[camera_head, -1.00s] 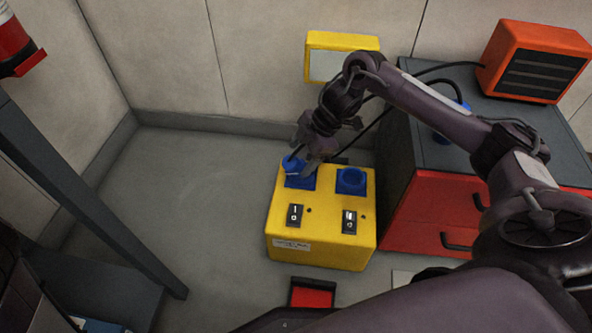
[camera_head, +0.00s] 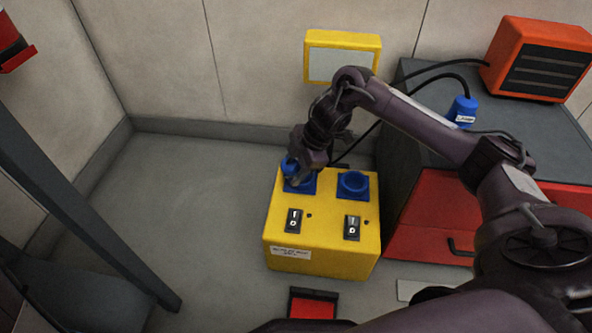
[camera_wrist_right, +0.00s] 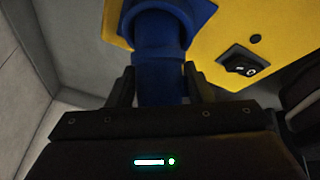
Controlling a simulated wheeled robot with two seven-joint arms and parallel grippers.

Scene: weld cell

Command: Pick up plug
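A blue plug (camera_head: 289,167) sits at the left blue socket (camera_head: 301,186) on top of the yellow power box (camera_head: 322,258). My right gripper (camera_head: 298,173) is at this plug, reaching down from the upper right. The plug's far end meets the blue socket there. A second blue plug (camera_head: 462,110) with a white label stands on the dark cabinet top. My left gripper is not in view.
The right blue socket (camera_head: 352,185) is empty. A red and dark cabinet (camera_head: 430,207) stands close on the right, with an orange unit (camera_head: 537,60) on top. Black cables hang behind the box. The floor left of the box is clear.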

